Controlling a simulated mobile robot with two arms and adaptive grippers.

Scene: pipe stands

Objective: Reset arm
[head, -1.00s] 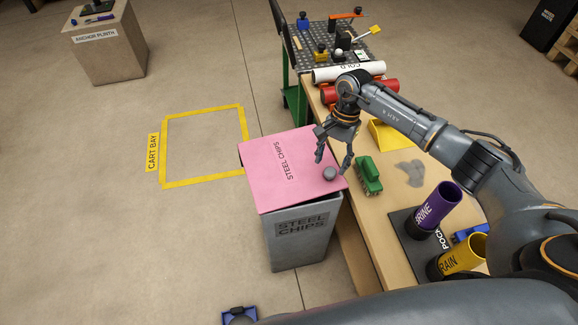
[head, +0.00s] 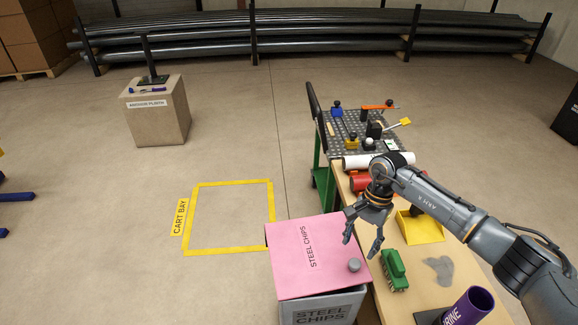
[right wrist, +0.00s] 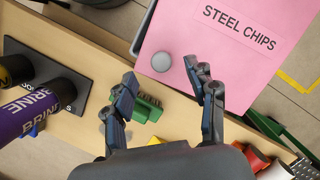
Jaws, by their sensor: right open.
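My right gripper (head: 361,248) is open and empty, its fingers pointing down above the right edge of the steel chips bin. In the right wrist view the gripper (right wrist: 165,82) shows its two fingers spread apart with nothing between them. The bin (head: 322,308) is grey and has a flat pink lid (head: 290,262) labelled STEEL CHIPS. A round grey knob (head: 354,265) sits on the lid just below the fingers in the picture. The knob (right wrist: 161,62) shows just beyond the fingertips in the right wrist view, apart from them. My left gripper is not in view.
A workbench right of the bin bears a green brush-like block (head: 394,270), a yellow scoop (head: 420,229) and a purple BRINE pipe (head: 469,305). A tool cart (head: 345,140) stands behind. The taped cart bay (head: 230,218) on the floor is empty.

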